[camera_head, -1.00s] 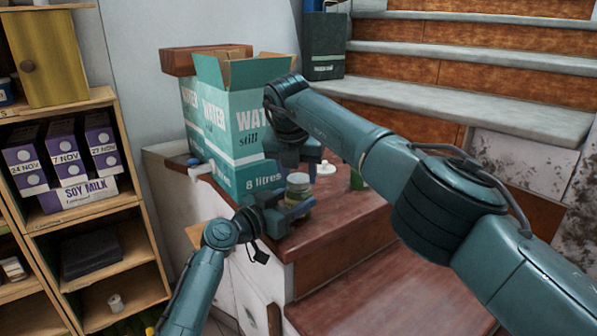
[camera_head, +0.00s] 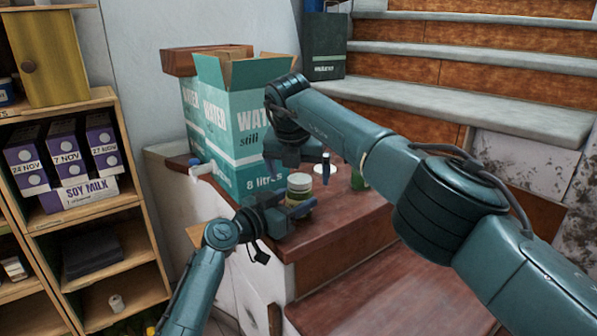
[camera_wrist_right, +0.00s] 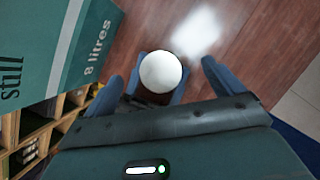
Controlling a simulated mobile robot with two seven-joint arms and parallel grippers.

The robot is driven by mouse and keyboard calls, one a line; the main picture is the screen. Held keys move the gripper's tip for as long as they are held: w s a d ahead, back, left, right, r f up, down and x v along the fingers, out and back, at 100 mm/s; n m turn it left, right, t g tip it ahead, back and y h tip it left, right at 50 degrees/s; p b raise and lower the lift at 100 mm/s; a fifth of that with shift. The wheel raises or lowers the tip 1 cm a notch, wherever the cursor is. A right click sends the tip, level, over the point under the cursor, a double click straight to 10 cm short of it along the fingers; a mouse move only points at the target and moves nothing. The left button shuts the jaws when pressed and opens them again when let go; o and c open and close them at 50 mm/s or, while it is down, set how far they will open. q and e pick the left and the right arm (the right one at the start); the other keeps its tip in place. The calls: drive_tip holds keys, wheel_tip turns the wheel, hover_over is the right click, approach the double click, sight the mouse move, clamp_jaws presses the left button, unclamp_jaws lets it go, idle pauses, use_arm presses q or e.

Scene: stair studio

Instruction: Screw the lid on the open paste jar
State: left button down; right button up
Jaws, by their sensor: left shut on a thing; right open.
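The paste jar (camera_head: 299,190) stands upright at the counter's front left, with a pale round top. My left gripper (camera_head: 288,208) is shut on the jar from the front. In the right wrist view, a smooth white disc, seemingly the lid (camera_wrist_right: 162,71), covers the jar's mouth; I cannot tell how tightly it sits. My right gripper (camera_head: 300,166) is open above the jar. Its two fingers also show in the right wrist view (camera_wrist_right: 160,78), spread on either side of the white disc and apart from it.
A teal water carton (camera_head: 225,125) stands close behind the jar. A white round thing (camera_head: 319,169) and a green container (camera_head: 358,180) are behind to the right. A small white-and-blue item (camera_head: 201,168) lies left. The wooden counter (camera_head: 345,215) is clear at front right.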

drive_tip(key=v, duration=1.2)
use_arm(q)
drive_tip(key=shift+c, duration=2.3)
unclamp_jaws()
drive_tip(key=p+v, duration=0.1)
drive_tip(key=v, duration=1.2)
drive_tip(key=shift+s, duration=0.1)
use_arm(e)
drive_tip(key=shift+r, duration=0.5)
